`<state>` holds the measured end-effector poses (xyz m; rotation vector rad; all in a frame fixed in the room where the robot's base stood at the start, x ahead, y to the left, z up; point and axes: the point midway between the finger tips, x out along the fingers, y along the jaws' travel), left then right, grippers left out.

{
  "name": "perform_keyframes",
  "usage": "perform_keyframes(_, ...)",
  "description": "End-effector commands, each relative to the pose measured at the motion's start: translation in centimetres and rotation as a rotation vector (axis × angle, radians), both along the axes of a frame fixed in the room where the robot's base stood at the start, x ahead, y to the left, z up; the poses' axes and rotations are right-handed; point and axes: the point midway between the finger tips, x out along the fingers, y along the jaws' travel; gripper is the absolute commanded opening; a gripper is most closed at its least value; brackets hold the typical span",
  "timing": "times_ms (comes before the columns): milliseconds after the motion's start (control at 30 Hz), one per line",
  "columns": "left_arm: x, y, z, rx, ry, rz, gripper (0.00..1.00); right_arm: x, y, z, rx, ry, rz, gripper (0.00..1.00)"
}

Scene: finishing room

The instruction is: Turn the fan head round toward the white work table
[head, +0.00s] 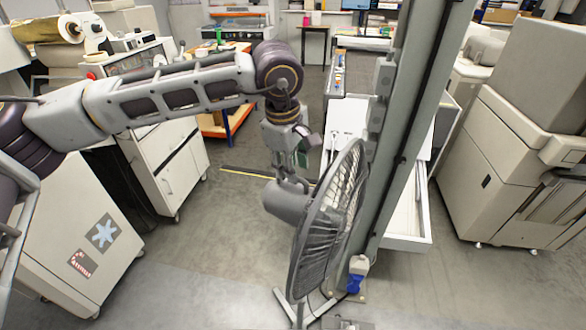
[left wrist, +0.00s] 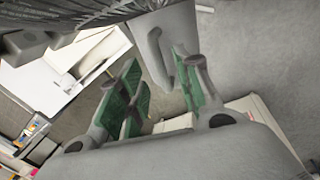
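The grey standing fan is in the middle of the head view. Its wire cage (head: 328,225) faces right, and its motor housing (head: 284,202) sticks out to the left with a loop handle on top. My left gripper (head: 302,158) points down just above that handle. In the left wrist view, its green-padded fingers (left wrist: 163,84) are apart, and the handle (left wrist: 155,58) shows between them; I cannot tell whether they touch it. The white work table (head: 408,225) stands behind the fan and the grey post. My right gripper is not in view.
A tall grey post (head: 408,110) rises close to the right of the fan cage. White cabinets (head: 165,170) stand at the left, and a large beige machine (head: 510,165) at the right. The floor (head: 190,265) left of the fan is clear.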

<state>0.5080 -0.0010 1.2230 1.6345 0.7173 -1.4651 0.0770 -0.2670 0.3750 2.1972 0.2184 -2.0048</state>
Motion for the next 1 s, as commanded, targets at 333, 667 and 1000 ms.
perform_keyframes(333, 0.4, -0.3, -2.4, -0.001, 0.001, 0.000, 0.34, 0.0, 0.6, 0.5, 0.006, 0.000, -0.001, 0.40)
perform_keyframes(667, 0.4, -0.3, -2.5, -0.001, -0.001, 0.000, 0.31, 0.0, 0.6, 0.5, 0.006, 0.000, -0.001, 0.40)
perform_keyframes(1000, 0.4, -0.3, -2.5, -0.001, -0.001, 0.000, 0.00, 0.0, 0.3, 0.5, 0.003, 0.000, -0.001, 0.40)
